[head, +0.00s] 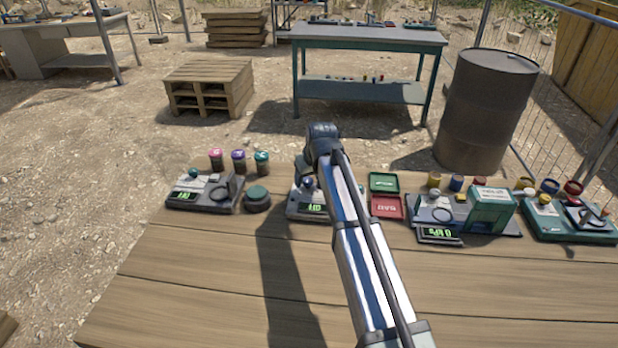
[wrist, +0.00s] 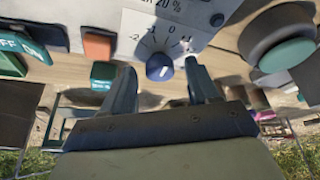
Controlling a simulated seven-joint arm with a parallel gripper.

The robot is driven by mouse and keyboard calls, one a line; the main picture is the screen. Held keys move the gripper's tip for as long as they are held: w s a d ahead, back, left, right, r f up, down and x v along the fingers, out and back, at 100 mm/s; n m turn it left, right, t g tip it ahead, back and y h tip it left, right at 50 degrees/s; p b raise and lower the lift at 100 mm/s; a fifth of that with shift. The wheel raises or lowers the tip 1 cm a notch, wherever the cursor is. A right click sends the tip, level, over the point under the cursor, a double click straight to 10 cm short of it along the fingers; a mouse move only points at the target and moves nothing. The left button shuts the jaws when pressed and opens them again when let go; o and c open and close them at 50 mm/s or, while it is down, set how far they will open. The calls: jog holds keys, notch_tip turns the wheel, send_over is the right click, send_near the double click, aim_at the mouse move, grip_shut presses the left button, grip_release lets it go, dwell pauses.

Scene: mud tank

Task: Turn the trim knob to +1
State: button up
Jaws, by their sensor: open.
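The trim knob (wrist: 159,67) is a small blue round knob on a white panel (wrist: 205,12) in the wrist view. Printed marks around it include -2, 0 and 1; where its pointer stands is too small to tell. My gripper (wrist: 159,65) is open, with one finger on each side of the knob and visible gaps between. My arm hides part of that device, and the fingers cannot be made out there.
A dark round base with a teal top (wrist: 287,53) stands close to the right finger; it also shows in the head view (head: 257,193). Green (head: 384,182) and red (head: 387,207) boxes stand right of the arm. The wooden tabletop (head: 210,265) in front is clear.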

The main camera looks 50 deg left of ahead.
jog(key=c, duration=1)
jog(key=shift+c, duration=0.2)
jog(key=shift+s+a+m+t+h, duration=0.1)
jog(key=shift+m+t+h, duration=0.3)
jog(key=shift+m, duration=1)
jog(key=shift+s+a+m+t+h, duration=0.1)
jog(key=shift+m+t, duration=0.5)
jog(key=shift+m, duration=0.8)
jog(key=o, duration=1)
jog(key=shift+o, duration=0.2)
